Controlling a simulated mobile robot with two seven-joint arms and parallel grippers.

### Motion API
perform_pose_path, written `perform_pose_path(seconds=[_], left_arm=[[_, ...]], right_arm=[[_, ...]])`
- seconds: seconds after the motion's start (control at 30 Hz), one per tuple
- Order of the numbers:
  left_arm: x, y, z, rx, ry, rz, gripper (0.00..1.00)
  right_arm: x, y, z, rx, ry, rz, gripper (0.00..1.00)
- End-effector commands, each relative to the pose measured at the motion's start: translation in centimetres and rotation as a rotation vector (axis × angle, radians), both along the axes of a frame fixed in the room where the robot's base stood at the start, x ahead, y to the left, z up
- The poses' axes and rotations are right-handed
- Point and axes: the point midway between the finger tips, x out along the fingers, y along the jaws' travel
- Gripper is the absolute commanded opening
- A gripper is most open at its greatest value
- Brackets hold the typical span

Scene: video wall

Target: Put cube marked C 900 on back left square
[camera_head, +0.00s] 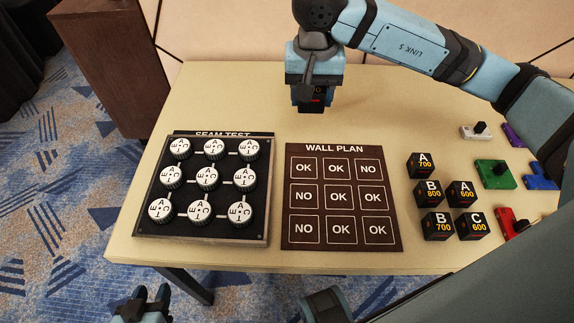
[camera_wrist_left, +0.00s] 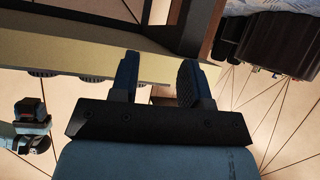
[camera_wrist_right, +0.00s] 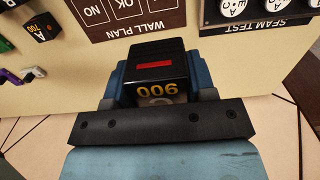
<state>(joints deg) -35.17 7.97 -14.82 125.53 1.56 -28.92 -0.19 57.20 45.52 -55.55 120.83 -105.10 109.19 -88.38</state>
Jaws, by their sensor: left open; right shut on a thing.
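My right gripper (camera_head: 314,88) is shut on a black cube marked 900 (camera_head: 314,107), beyond the far edge of the wall plan. In the right wrist view the cube (camera_wrist_right: 156,62) sits between the fingers, with a red bar on one face and yellow 900 on another; a partly hidden letter below looks like C. The wall plan (camera_head: 287,200) is a brown board with a three-by-three grid of OK and NO squares. Its back left square (camera_head: 303,168) reads OK and is bare. My left gripper (camera_head: 145,300) is open and empty, in front of the table's near edge.
The seam test board (camera_head: 140,225) with white round knobs lies left of the wall plan. Several black cubes, such as A 700 (camera_head: 420,165), stand to its right. Coloured pieces, including a green one (camera_head: 495,174), lie further right, partly behind my right arm.

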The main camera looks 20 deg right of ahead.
Motion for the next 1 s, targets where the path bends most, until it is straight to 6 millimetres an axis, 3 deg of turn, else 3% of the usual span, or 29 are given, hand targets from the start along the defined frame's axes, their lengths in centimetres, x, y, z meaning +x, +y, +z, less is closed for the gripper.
perform_pose_path(seconds=[0.17,0.6,1.0], left_arm=[[0.0,0.0,-0.3,-0.001,-0.001,0.001,0.43],[0.1,-0.5,-0.5,-0.024,-0.015,-0.004,0.43],[0.2,-0.5,-0.2,-0.03,-0.027,-0.005,0.43]], right_arm=[[-0.1,0.0,-2.1,0.0,0.004,-0.001,0.26],[-0.1,-0.1,-13.4,0.0,0.004,-0.002,0.26],[-0.1,0.0,-17.5,0.0,0.004,0.0,0.26]])
